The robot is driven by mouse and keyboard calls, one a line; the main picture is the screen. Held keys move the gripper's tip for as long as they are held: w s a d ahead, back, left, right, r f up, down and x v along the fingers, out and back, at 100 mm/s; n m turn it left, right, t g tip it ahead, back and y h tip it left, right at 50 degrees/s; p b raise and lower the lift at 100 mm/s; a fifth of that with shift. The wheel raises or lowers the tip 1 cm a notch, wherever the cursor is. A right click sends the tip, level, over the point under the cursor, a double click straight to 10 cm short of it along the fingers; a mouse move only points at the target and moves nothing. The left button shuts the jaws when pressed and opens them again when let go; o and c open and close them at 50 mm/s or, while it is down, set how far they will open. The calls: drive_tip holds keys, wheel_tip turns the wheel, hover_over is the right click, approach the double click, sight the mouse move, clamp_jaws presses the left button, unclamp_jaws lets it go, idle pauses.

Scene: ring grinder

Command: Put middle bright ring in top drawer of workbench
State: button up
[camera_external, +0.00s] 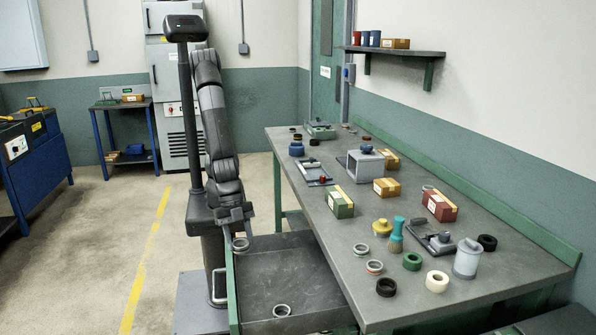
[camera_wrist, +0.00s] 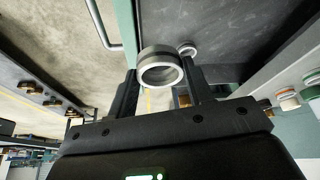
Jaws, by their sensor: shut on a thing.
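My gripper (camera_external: 239,236) is shut on a bright metal ring (camera_external: 240,245), held above the left wall of the open top drawer (camera_external: 262,272). In the wrist view the held ring (camera_wrist: 160,70) sits between the two fingers of my gripper (camera_wrist: 160,82), its opening facing the camera. A second bright ring (camera_external: 282,311) lies inside the drawer near its front; it also shows in the wrist view (camera_wrist: 187,49). Two more bright rings, one plain (camera_external: 361,249) and one with an orange band (camera_external: 374,267), lie on the workbench (camera_external: 330,250).
A green ring (camera_external: 412,261), a black ring (camera_external: 387,287) and a cream ring (camera_external: 437,281) lie near the bench's front edge. Most of the drawer floor is bare.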

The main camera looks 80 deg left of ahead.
wheel_tip(320, 180, down, 4)
drive_tip(key=f, duration=0.1)
hover_over(282, 289)
drive_tip(key=a, duration=0.1)
drive_tip(key=shift+s+a+f, duration=0.1)
drive_tip(key=shift+f, duration=1.55)
drive_tip(key=shift+a+f, duration=0.1)
drive_tip(key=shift+f, duration=3.45)
drive_tip(key=shift+f, duration=0.15)
drive_tip(key=o, duration=1)
drive_tip(key=shift+o, duration=0.2)
drive_tip(key=v, duration=1.2)
